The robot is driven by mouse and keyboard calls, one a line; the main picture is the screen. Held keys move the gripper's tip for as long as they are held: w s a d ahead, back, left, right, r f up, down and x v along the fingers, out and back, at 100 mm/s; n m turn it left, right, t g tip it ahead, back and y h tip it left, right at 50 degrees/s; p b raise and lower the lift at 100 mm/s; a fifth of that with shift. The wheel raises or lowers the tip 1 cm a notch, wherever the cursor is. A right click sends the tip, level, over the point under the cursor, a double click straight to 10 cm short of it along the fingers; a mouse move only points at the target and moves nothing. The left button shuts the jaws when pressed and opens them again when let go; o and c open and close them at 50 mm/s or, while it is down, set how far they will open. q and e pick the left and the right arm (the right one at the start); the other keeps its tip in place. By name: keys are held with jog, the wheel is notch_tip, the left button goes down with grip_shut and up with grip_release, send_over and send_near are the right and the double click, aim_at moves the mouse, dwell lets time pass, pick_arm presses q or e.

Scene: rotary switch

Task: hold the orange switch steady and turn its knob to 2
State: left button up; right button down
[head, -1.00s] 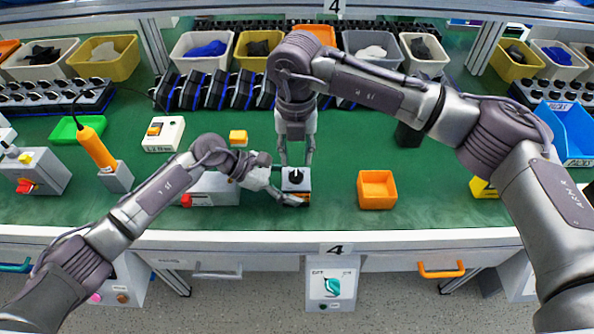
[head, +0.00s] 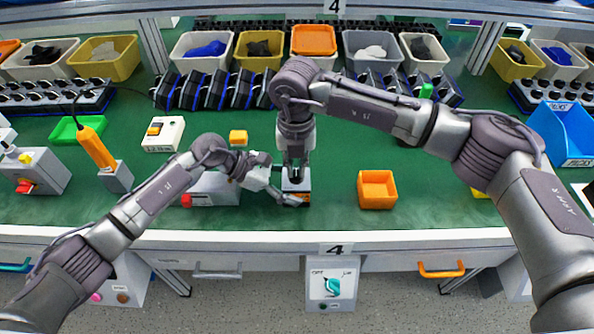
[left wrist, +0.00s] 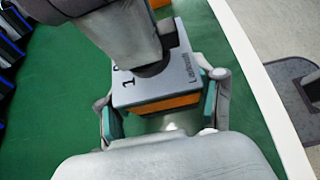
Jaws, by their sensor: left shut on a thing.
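The orange switch (head: 296,199) sits on the green table near its front edge, with a grey top and an orange body. In the left wrist view the grey top (left wrist: 185,88) carries a "1" and a label. My left gripper (head: 283,198) is shut on the switch's body, with one finger on each side in the left wrist view (left wrist: 160,118). My right gripper (head: 296,180) points straight down over the top, its fingers close together at the knob. The dark knob (left wrist: 152,68) is mostly hidden by it, so its setting and the grip cannot be told.
An orange bin (head: 377,201) stands to the right of the switch. A grey box with a red part (head: 212,190) lies to the left, behind my left arm. A small yellow-orange block (head: 238,137) lies farther back. Green table is clear between the switch and the orange bin.

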aim_at(296, 172)
jog(key=m, duration=0.7)
jog(key=shift+m, duration=0.4)
jog(key=c, duration=1.6)
grip_release()
jog(key=shift+m, duration=0.5)
jog(key=o, duration=0.4)
jog(key=shift+r, duration=0.15)
jog(key=shift+r, duration=2.4)
pick_arm(q)
jog(key=o, duration=1.2)
jog(key=shift+o, duration=0.2)
